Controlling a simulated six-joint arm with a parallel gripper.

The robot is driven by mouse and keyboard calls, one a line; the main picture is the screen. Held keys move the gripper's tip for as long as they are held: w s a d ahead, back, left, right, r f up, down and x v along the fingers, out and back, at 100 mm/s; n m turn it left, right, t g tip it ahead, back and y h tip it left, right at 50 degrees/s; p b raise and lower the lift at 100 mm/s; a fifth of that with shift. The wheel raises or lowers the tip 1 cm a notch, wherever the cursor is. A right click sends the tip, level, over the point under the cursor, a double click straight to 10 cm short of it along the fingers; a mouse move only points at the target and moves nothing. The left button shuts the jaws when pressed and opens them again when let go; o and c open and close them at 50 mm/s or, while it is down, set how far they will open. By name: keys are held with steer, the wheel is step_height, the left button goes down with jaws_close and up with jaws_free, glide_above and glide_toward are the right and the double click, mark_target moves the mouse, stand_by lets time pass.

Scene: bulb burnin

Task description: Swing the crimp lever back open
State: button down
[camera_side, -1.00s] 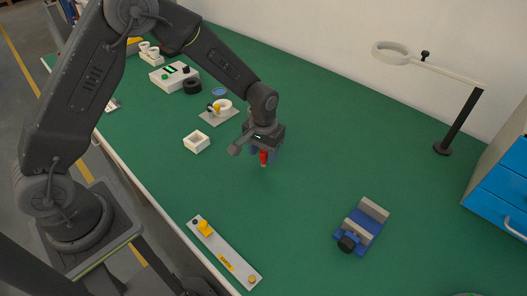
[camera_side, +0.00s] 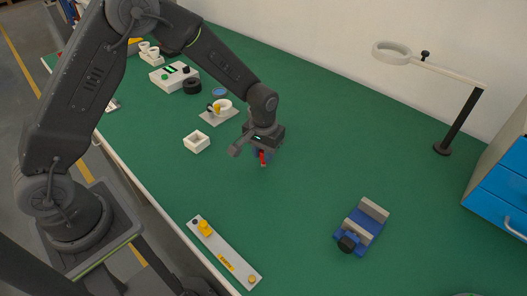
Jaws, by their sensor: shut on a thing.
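My gripper (camera_side: 262,153) points down over the middle of the green table. Its fingers are shut on a small red piece (camera_side: 263,156) with a pale lower end. The fingers hide most of this piece, and I cannot tell whether it is the crimp lever or whether it touches the table. A grey plate (camera_side: 207,119) up and left of the gripper carries a white ring (camera_side: 225,106) and a small yellow part (camera_side: 217,109). No part is clearly recognisable as the crimp lever.
A white open box (camera_side: 197,141) lies left of my gripper. A blue and grey fixture (camera_side: 363,222) stands right, with a ring lamp (camera_side: 391,52) behind. Table between gripper and fixture is clear.

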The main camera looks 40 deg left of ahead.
steer(key=shift+w+d, duration=0.1)
steer(key=shift+w+d+n, duration=0.8)
steer(key=shift+n, duration=0.3)
steer(key=w+d+n, duration=0.1)
steer(key=w+n, duration=0.3)
steer(key=w+d+n, duration=0.1)
steer(key=w+n, duration=0.1)
steer(key=shift+w+d+n, duration=0.3)
steer(key=shift+d+n, duration=0.05)
steer(key=shift+n, duration=0.05)
steer(key=shift+w+n, duration=1.1)
steer(key=shift+w, duration=0.2)
steer(key=c, duration=0.9)
jaws_free()
steer(key=shift+r, duration=0.1)
step_height(320, 180, up, 14)
steer(key=shift+f, duration=0.15)
